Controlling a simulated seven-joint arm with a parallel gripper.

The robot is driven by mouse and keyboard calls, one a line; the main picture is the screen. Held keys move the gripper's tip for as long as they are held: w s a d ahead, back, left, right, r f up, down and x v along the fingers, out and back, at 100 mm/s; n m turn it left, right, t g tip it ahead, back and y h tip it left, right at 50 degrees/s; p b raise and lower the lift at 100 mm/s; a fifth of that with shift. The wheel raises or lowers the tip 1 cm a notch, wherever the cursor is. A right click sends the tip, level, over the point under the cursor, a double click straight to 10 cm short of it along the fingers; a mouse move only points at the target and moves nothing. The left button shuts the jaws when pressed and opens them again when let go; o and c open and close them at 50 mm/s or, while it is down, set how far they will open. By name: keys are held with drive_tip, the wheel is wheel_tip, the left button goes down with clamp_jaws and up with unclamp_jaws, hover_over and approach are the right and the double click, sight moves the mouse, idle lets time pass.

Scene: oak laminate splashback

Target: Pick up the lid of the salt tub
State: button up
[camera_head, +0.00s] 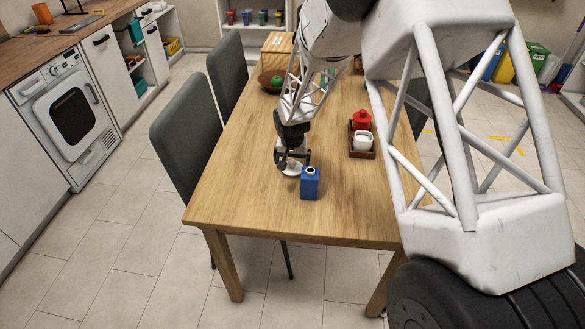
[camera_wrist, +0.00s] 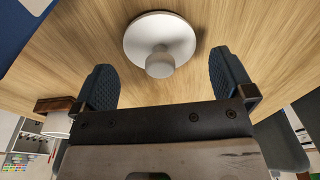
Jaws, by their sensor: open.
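A round white lid with a knob (camera_wrist: 176,30) lies on the wooden table, knob toward the wrist camera. It also shows partly in the head view (camera_head: 292,170), beneath my gripper. My gripper (camera_wrist: 164,76) is open and empty; its two dark ridged fingers are spread to either side of the knob, apart from it. In the head view my gripper (camera_head: 292,158) is low over the table at the lid. A white tub (camera_head: 362,140) stands in a small brown tray to the right, likely the salt tub.
A blue container (camera_head: 310,184) with a round top opening stands close to the lid, front right. The brown tray (camera_head: 362,154) also holds a red pot (camera_head: 362,119). A bowl (camera_head: 270,81) and wooden box stand farther back. The table's left front is clear; grey chairs line its left.

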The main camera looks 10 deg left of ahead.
sight(293, 161)
drive_tip(key=shift+w+f, duration=0.15)
drive_tip(key=shift+f, duration=1.05)
drive_tip(key=c, duration=0.8)
drive_tip(key=shift+r, duration=5.05)
drive_tip(key=w+d+r+n, duration=0.2)
drive_tip(key=w+d, duration=0.5)
drive_tip(key=d, duration=0.5)
drive_tip(key=w+d+r+n, duration=0.2)
drive_tip(key=w+d+n, duration=0.2)
drive_tip(key=d, duration=0.9)
drive_tip(key=w, duration=0.3)
drive_tip(key=shift+y, duration=0.3)
